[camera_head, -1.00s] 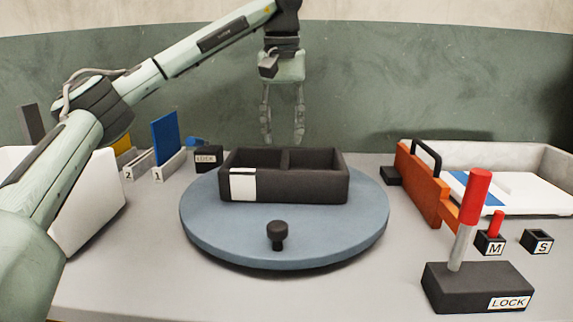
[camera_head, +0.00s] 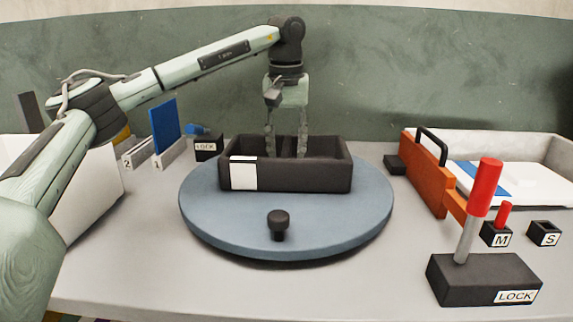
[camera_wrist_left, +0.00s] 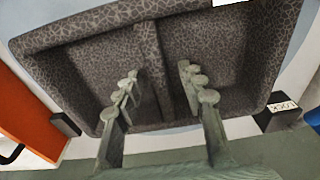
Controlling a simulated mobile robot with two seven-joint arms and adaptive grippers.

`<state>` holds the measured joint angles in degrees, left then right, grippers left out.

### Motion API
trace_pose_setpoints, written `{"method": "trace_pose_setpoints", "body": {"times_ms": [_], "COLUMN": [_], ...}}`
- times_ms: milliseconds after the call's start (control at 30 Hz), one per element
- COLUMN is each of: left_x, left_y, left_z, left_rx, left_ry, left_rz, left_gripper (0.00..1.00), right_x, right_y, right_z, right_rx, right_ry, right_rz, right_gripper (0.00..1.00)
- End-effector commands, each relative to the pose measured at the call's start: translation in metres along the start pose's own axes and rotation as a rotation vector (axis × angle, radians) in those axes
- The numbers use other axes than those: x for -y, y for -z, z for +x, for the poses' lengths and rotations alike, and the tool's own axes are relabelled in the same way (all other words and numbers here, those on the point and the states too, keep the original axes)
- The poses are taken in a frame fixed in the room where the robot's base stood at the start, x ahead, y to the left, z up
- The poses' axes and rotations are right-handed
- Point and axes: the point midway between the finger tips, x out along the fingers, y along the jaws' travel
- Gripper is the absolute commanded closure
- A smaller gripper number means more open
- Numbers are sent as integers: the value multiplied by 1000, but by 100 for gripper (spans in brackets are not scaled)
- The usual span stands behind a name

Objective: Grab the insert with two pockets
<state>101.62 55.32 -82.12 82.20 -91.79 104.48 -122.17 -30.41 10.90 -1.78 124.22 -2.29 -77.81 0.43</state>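The insert with two pockets (camera_head: 285,178) is a dark speckled foam tray with one divider and a white label on its front left. It sits on the round blue turntable (camera_head: 335,222). My left gripper (camera_head: 286,152) points down over the insert, its fingertips reaching into it and partly hidden by the front wall. In the left wrist view, the fingers of the gripper (camera_wrist_left: 158,72) are spread, one on each side of the divider (camera_wrist_left: 150,62). They appear apart from it, with nothing held. My right gripper is not in view.
A black knob (camera_head: 278,222) stands on the turntable's front. At right are a red-handled lever on a LOCK base (camera_head: 484,280), an orange panel (camera_head: 428,178), small M and S blocks, and a white tray (camera_head: 525,150). At left are numbered slots with a blue plate (camera_head: 164,131).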

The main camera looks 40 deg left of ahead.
Motion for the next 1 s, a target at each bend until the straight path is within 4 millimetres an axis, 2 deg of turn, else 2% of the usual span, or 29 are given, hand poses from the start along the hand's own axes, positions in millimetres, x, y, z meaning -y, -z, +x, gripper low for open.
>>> {"method": "trace_pose_setpoints", "body": {"times_ms": [67, 367, 767, 867, 1000], "left_x": [0, 0, 0, 0, -1], "left_y": [0, 0, 0, 2, 4], "left_z": [0, 0, -4, -11, -30], "left_rx": [0, 0, 0, -1, -2], "left_ry": [0, 0, 0, -1, -2], "left_rz": [0, 0, 0, 0, 0], "left_gripper": [62, 99, 100, 100, 100], "right_x": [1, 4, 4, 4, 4], "right_y": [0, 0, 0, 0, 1], "right_z": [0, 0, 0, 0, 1], "right_rx": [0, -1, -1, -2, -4], "right_ry": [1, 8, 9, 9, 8], "right_rz": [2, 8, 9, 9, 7], "right_gripper": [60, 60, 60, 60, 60]}}
